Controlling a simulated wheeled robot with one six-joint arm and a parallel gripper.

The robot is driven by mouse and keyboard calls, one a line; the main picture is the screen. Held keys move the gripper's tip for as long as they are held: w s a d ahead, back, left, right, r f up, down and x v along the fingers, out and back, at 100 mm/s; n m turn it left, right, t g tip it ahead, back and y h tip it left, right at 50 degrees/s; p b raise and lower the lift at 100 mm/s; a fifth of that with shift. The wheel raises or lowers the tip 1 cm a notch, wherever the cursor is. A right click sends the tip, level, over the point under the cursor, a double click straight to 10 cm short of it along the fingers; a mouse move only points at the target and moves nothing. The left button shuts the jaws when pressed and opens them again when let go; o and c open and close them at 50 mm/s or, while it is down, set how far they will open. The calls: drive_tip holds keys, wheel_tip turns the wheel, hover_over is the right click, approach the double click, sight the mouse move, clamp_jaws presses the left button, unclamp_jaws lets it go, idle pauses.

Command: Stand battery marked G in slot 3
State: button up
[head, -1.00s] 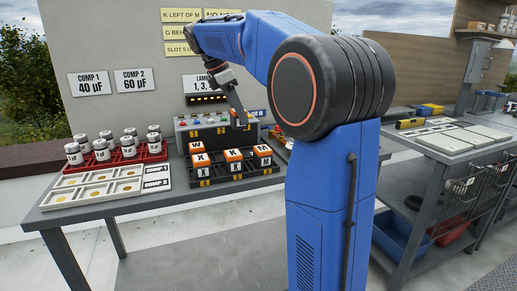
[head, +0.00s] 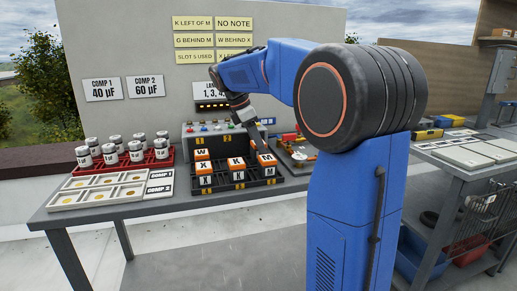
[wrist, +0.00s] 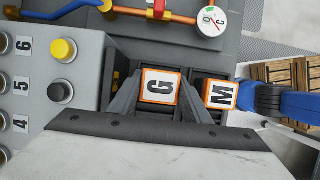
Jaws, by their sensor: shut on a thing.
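Battery G (wrist: 159,87), an orange-edged block with a white top, sits between the two fingers of my gripper (wrist: 157,98) in the wrist view. My gripper is shut on it. Battery M (wrist: 221,94) stands close beside it there. In the head view my gripper (head: 257,146) is low behind battery M (head: 266,161), at the right back of the black slot rack (head: 222,187). G is mostly hidden there, and I cannot tell whether its base is fully seated. Slot 3's number is not readable.
Batteries W (head: 202,153), X (head: 206,170) and K (head: 237,163) stand in the rack. A grey button panel (head: 205,138) is close behind it. A red rack (head: 135,164) of cylinders and white trays (head: 98,193) are on the left. Pipes with a gauge (wrist: 207,20) lie near my gripper.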

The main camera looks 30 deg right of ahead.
drive_tip(key=shift+f, duration=0.55)
drive_tip(key=shift+f, duration=0.1)
drive_tip(key=o, duration=1.3)
drive_tip(key=v, duration=1.2)
drive_tip(key=shift+a, duration=0.1)
drive_tip(key=shift+s, duration=0.1)
